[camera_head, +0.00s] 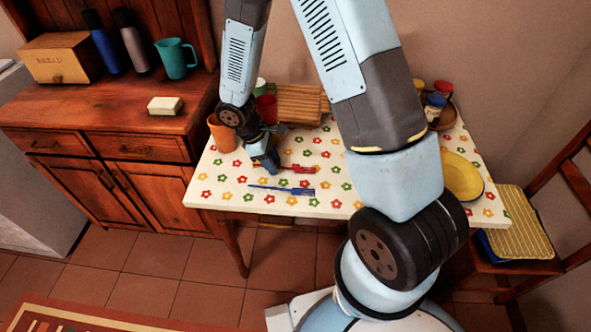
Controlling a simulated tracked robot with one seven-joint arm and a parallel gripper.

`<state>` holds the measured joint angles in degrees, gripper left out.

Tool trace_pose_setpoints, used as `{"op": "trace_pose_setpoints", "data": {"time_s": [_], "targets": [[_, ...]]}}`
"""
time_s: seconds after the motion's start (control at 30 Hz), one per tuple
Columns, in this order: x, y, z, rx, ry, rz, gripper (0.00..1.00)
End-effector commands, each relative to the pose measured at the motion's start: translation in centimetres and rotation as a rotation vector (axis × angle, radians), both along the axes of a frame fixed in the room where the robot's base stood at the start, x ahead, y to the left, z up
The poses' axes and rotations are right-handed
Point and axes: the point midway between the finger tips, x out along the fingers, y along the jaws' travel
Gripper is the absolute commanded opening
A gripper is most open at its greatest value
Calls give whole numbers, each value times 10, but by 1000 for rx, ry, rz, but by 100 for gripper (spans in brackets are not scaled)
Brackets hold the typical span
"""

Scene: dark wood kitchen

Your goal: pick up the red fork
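The red fork (301,169) lies on the flower-patterned tablecloth (228,187), roughly left to right in the picture. My gripper (272,167) is low over the table at the fork's left end. The gripper hides that end. I cannot tell whether its fingers touch the fork, or whether they are open or shut. A blue fork (300,192) lies on the cloth in front of the red one.
An orange cup (222,135) stands close left of my gripper. A red cup (266,108) and a wooden board (299,102) are behind it. A yellow plate (461,178) is at the right. The cloth's front left is clear.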

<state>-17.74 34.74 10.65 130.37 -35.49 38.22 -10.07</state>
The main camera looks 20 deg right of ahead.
Motion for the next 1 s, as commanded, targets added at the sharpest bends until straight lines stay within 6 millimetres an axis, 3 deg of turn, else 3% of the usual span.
{"op": "trace_pose_setpoints", "data": {"time_s": [0.17, 0.6, 1.0], "targets": [[0, 0, -1, 0, 0, 1, 39], [0, 0, -1, 0, 2, 1, 0], [-1, 0, -1, 0, 2, 1, 0]]}}
